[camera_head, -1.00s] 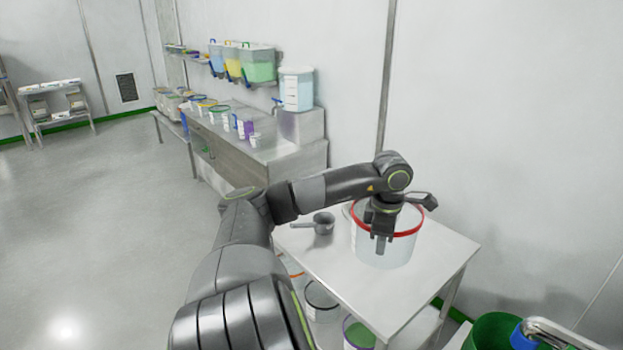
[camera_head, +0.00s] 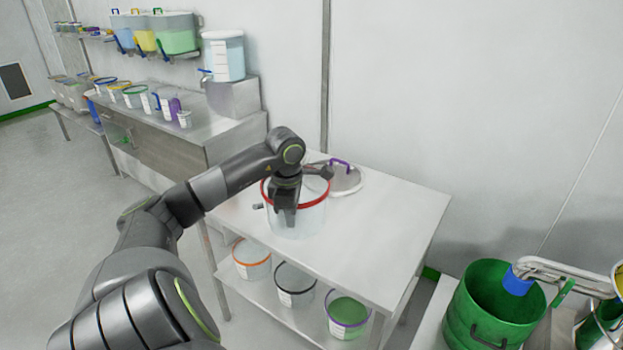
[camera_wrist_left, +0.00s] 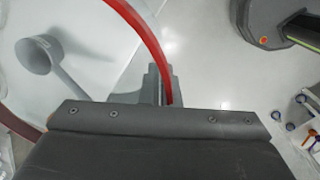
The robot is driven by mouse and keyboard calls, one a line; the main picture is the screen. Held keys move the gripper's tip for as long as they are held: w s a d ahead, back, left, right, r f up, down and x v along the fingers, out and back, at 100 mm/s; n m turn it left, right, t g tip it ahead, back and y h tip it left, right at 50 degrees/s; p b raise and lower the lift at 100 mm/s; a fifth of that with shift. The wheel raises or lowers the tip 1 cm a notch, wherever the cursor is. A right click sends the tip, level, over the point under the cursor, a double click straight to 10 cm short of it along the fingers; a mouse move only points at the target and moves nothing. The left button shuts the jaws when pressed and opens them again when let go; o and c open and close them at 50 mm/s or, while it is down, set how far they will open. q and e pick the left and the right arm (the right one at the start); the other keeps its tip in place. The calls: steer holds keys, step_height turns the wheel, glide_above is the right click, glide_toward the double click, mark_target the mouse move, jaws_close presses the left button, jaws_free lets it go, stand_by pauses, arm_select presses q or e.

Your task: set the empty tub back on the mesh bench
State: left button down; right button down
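The tub (camera_head: 310,217) is a clear bucket with a red rim, upright and seemingly empty, at the left part of the white table (camera_head: 400,215) in the head view. My left gripper (camera_head: 284,216) reaches down over its near-left rim. In the left wrist view the red rim (camera_wrist_left: 150,38) runs between the fingers (camera_wrist_left: 160,85), which are shut on it. I cannot tell whether the tub's base touches the table. My right gripper is in neither view. I cannot make out a mesh top on any bench.
A lid with a purple handle (camera_head: 345,180) lies behind the tub. Several buckets (camera_head: 295,285) stand on the lower shelf. A green drum (camera_head: 490,310) stands right. The table's right half is clear.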

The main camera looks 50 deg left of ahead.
arm_select(q)
steer(key=w+d+f+m+p, duration=0.1)
steer(key=w+d+m+p, duration=0.3)
steer(key=w+d+m, duration=0.6)
steer(key=shift+n, duration=0.4)
steer(key=shift+d+f+b, duration=0.2)
steer(key=shift+f+b, duration=1.55)
steer(key=shift+f, duration=0.85)
steer(key=shift+d+f+b, duration=0.15)
steer(key=shift+f+b, duration=1.55)
steer(key=shift+f, duration=0.85)
steer(key=c, duration=2.1)
jaws_free()
steer(key=shift+s+f, duration=0.1)
steer(key=shift+f, duration=0.05)
steer(key=o, duration=0.4)
